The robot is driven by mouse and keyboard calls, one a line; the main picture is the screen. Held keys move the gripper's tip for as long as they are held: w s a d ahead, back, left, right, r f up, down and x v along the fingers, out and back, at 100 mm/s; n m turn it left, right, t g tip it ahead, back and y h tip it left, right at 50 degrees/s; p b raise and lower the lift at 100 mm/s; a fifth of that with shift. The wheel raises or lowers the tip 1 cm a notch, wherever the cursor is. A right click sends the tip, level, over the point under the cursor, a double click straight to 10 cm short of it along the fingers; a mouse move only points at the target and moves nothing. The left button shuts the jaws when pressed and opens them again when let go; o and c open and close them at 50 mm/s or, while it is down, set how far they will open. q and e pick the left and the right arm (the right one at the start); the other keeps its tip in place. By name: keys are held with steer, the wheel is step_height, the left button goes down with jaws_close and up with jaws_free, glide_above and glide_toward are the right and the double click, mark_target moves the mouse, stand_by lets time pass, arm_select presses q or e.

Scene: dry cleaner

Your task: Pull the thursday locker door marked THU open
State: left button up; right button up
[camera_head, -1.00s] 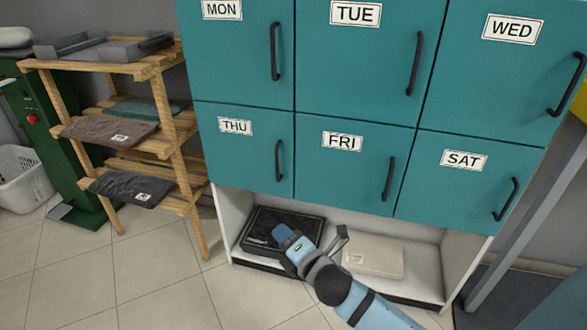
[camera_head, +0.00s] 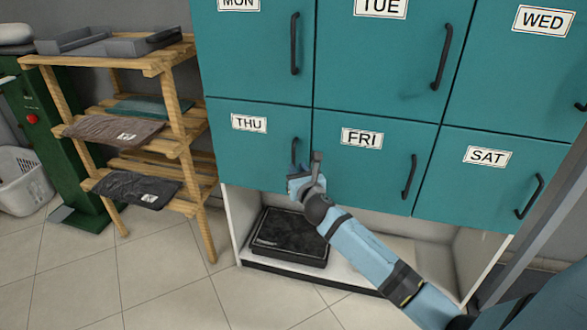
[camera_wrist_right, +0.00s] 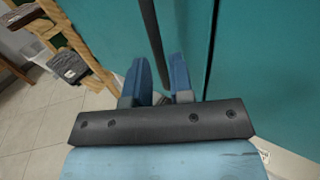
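The teal THU door (camera_head: 235,160) is shut, in the lower left of the locker block, with a white THU label (camera_head: 249,123). Its dark vertical handle (camera_head: 295,147) is on the door's right side and also shows in the right wrist view (camera_wrist_right: 152,40). My right gripper (camera_head: 305,166) is at the handle's lower end and hides part of it. In the right wrist view its blue fingers (camera_wrist_right: 159,70) are apart, with the handle's lower end appearing in the gap between them. Whether they touch it cannot be told. My left gripper is not in view.
The FRI door (camera_head: 360,170) and its handle (camera_head: 409,176) are just right of my gripper. A black flat box (camera_head: 292,236) lies on the open shelf below. A wooden rack (camera_head: 190,150) with folded clothes stands left of the lockers. Floor in front is clear.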

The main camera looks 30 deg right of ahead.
steer(key=shift+b+x, duration=0.35)
steer(key=shift+x, duration=1.55)
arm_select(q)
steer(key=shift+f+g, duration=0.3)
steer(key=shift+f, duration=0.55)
arm_select(e)
jaws_close()
steer(key=shift+a, duration=0.1)
